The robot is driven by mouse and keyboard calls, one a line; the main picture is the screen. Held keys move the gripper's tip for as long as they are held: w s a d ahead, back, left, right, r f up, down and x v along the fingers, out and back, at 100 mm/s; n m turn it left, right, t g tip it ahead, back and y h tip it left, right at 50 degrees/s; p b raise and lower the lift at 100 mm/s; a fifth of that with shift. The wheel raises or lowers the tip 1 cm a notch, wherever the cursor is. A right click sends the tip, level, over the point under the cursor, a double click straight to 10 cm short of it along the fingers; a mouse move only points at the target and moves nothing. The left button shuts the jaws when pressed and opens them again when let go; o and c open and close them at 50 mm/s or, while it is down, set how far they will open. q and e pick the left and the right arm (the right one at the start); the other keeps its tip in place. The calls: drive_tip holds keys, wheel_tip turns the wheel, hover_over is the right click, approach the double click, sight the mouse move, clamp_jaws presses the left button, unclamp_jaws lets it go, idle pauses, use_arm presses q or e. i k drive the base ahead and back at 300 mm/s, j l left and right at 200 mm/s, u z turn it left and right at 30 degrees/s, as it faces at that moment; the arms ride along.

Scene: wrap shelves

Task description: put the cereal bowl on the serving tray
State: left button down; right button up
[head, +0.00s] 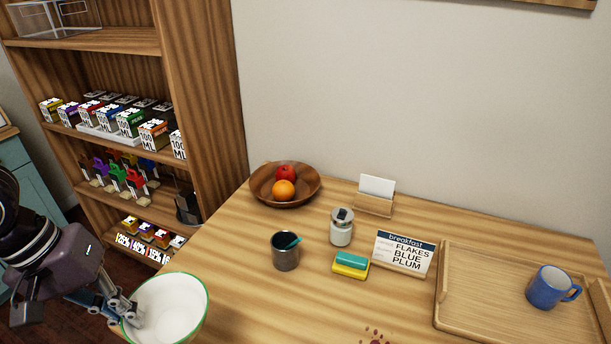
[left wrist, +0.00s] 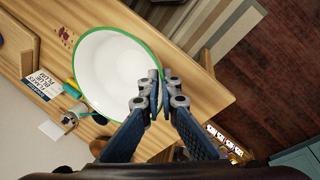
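The cereal bowl (head: 172,305), white with a green rim, is at the near left edge of the wooden table. It also shows in the left wrist view (left wrist: 112,72). My left gripper (head: 128,312) is at the bowl's left rim, its fingers close together on either side of the wall; in the left wrist view the fingertips (left wrist: 160,88) pinch the rim. I cannot tell whether the bowl touches the table. The wooden serving tray (head: 480,290) lies at the right of the table with a blue mug (head: 548,288) on it. My right gripper is not in view.
Between bowl and tray stand a dark cup (head: 285,254), a lidded jar (head: 341,230), a yellow and teal sponge (head: 351,265) and a breakfast sign (head: 403,254). A fruit bowl (head: 262,188) and card holder (head: 374,203) are behind. A shelf unit (head: 205,100) stands left.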

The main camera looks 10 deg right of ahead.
sight(483, 292)
drive_tip(key=z, duration=1.3)
drive_tip(key=i+l+z, duration=0.15)
drive_tip(key=z, duration=0.2)
drive_tip(key=i+z, duration=0.35)
drive_tip(key=i+l, duration=0.05)
